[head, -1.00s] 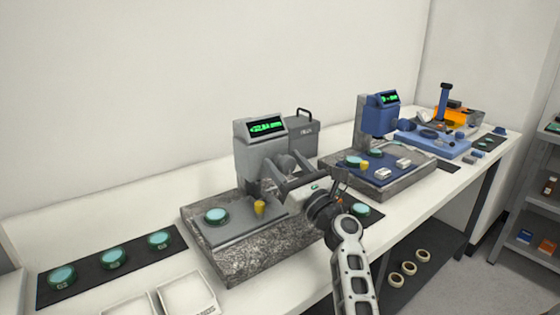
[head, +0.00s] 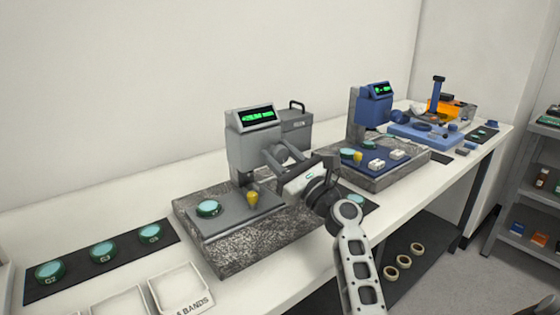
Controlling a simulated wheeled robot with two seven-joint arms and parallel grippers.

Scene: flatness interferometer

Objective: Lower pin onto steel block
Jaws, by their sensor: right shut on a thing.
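My right gripper (head: 288,168) is at the right side of the grey measuring station (head: 249,150), by its side knob (head: 283,155). It is shut, apparently on that knob; its fingertips and the exact contact are partly hidden. A thin pin (head: 240,182) seems to hang under the station's head, small and hard to see. A green-rimmed disc (head: 208,208) and a yellow cylinder (head: 252,198) sit on the grey plate (head: 228,222). I cannot tell which piece is the steel block, or whether the pin touches anything. My left gripper is not in view.
The grey station's granite base (head: 240,255) stands at the bench's middle. A blue station (head: 370,110) with small white blocks (head: 377,165) is close behind to the right. A dark mat (head: 75,275) with several green discs and white trays (head: 178,288) lie at left front.

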